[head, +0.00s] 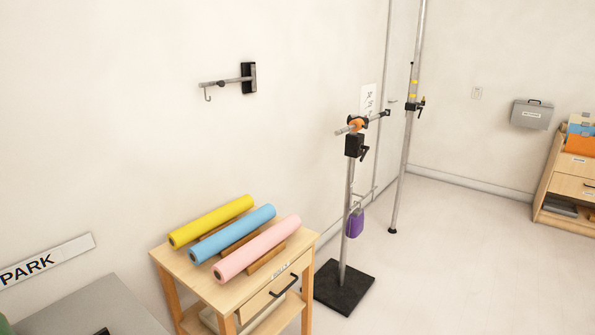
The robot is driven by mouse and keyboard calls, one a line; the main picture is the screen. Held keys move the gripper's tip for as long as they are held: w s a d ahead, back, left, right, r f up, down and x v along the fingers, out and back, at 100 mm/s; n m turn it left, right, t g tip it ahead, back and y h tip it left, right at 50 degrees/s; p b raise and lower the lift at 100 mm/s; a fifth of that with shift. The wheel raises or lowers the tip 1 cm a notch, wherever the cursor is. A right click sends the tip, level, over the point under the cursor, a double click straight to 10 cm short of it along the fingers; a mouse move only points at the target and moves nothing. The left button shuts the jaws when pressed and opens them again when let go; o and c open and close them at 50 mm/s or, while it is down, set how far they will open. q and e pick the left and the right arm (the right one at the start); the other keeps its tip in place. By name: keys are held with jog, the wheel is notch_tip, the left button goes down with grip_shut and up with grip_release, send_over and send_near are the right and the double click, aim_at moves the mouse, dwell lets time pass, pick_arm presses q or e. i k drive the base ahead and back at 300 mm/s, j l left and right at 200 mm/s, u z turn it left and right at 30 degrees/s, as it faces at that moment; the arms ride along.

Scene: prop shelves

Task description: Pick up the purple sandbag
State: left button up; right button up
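The purple sandbag (355,222) is small in the head view, right of centre. It hangs beside the upright pole of a metal stand (346,250), below a thin bracket on that pole, above the floor. How it is attached is too small to tell. Neither my left nor my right gripper shows in this view.
A wooden table (233,298) with yellow (211,221), blue (232,233) and pink rolls (257,249) stands left of the stand. The stand's black base (343,287) lies on the floor. A tall pole (405,165) stands behind. Floor at right is clear before a wooden cabinet (570,185).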

aim_at(355, 225)
jog(key=i+l, duration=0.2)
jog(key=l, duration=0.2)
jog(key=i+l, duration=0.25)
jog(key=l, duration=0.2)
jog(key=i+l, duration=0.2)
jog(key=l, duration=0.2)
jog(key=i+l, duration=0.25)
jog(key=l, duration=0.2)
jog(key=i+l, duration=0.2)
jog(key=l, duration=0.2)
jog(key=i+l, duration=0.25)
jog(key=l, duration=0.2)
jog(key=z, duration=0.05)
